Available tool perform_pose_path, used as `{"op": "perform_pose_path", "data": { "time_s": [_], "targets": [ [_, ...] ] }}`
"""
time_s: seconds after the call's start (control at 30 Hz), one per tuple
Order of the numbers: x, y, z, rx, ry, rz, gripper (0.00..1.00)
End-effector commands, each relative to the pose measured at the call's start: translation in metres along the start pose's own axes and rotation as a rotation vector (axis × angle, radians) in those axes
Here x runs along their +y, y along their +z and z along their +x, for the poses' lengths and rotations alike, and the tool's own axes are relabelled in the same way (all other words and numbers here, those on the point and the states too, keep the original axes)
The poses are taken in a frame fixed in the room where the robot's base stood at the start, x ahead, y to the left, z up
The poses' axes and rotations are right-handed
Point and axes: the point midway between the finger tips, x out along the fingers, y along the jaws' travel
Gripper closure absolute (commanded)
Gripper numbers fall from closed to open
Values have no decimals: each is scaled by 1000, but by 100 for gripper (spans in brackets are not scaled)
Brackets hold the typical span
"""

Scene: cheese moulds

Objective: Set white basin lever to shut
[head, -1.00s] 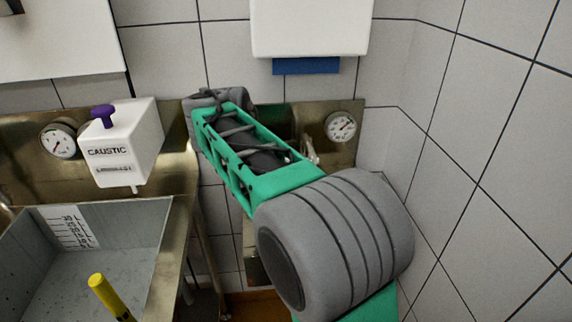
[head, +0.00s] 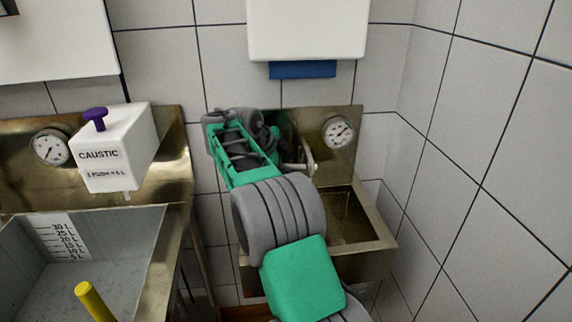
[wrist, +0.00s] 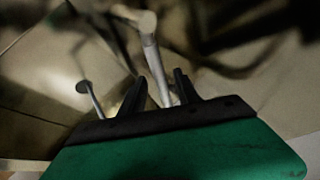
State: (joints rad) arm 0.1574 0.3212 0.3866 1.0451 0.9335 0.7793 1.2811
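The small metal wall basin (head: 378,222) stands at the right in the head view, partly behind my arm. A pale tap or lever part (head: 308,168) shows at its back panel, just right of my arm. In the wrist view a pale rod (wrist: 154,62) with a rounded top runs down between the two dark fingers of my gripper (wrist: 160,77). The fingers are apart, and I cannot tell whether they touch the rod. A thin metal stem with a dark round knob (wrist: 83,88) is left of the fingers. My gripper's fingertips are hidden in the head view.
A round gauge (head: 338,132) sits on the basin's back panel. A white dispenser (head: 308,30) hangs above. At left are a larger sink (head: 130,235), a white caustic box (head: 118,150) with a purple knob, and a yellow handle (head: 92,300). A tiled wall closes off the right.

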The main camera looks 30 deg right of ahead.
Motion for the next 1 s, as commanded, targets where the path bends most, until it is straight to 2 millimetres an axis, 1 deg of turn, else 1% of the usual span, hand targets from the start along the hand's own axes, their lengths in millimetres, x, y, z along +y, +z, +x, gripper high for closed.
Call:
{"op": "perform_pose_path", "data": {
  "time_s": [0.13, 0.6, 1.0],
  "targets": [
    [0, 0, 0, 0, 0, -1, 62],
    [0, 0, -1, 0, 0, -1, 100],
    [0, 0, -1, -1, 0, -1, 100]
  ]
}}
